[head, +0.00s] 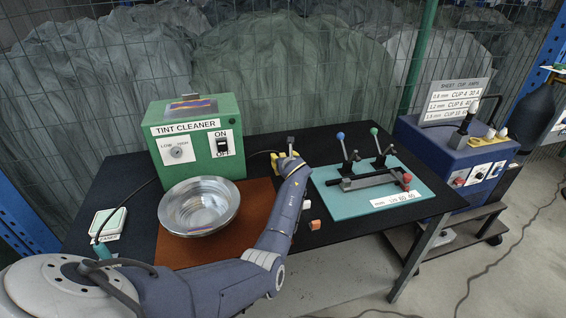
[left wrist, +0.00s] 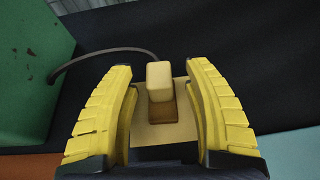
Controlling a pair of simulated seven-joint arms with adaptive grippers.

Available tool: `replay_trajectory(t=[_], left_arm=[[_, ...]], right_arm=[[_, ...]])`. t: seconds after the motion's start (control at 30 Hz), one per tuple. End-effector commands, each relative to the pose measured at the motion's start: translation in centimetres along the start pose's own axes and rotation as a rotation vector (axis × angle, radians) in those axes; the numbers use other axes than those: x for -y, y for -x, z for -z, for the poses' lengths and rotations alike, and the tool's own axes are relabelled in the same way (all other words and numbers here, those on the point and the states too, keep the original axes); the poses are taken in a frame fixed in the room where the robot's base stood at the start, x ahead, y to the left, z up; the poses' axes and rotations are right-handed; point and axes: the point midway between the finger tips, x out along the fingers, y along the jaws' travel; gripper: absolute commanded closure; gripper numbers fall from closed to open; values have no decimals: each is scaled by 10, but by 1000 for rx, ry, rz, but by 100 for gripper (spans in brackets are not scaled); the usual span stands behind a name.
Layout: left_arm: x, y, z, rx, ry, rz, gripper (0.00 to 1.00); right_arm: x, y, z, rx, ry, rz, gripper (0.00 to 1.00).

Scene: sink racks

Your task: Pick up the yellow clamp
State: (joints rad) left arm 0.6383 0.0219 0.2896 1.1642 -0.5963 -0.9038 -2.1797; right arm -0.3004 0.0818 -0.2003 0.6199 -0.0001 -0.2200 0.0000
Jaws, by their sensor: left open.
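The yellow clamp (left wrist: 160,82) appears in the left wrist view as a pale yellow upright block on a flat tan base. A dark cable runs to it from the left. My left gripper (head: 285,160) is at the back of the black table, right of the green box. Its yellow fingers are open, one on each side of the clamp, with visible gaps in the left wrist view. In the head view the gripper mostly hides the clamp. My right gripper is in neither view.
The green tint cleaner box (head: 195,135) stands left of the gripper. A teal plate (head: 408,205) with levers lies to the right. Small blocks (head: 315,225) lie near the front edge.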

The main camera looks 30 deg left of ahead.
Motion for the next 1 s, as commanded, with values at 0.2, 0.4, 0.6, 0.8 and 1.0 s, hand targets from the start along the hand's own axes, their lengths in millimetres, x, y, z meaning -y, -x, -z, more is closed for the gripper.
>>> replay_trajectory(t=[0.2, 0.4, 0.6, 0.8, 1.0], left_arm=[[0, -3, 0, 0, 0, 1, 49], [0, -3, 0, 0, 0, 0, 54], [0, -3, 0, 0, 0, 0, 77], [0, -3, 0, 0, 0, 0, 100], [0, -3, 0, 1, 1, 0, 100]], right_arm=[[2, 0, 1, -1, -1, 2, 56], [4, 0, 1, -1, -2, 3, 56], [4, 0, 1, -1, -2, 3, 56], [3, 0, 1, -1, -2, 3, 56], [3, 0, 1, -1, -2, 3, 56]])
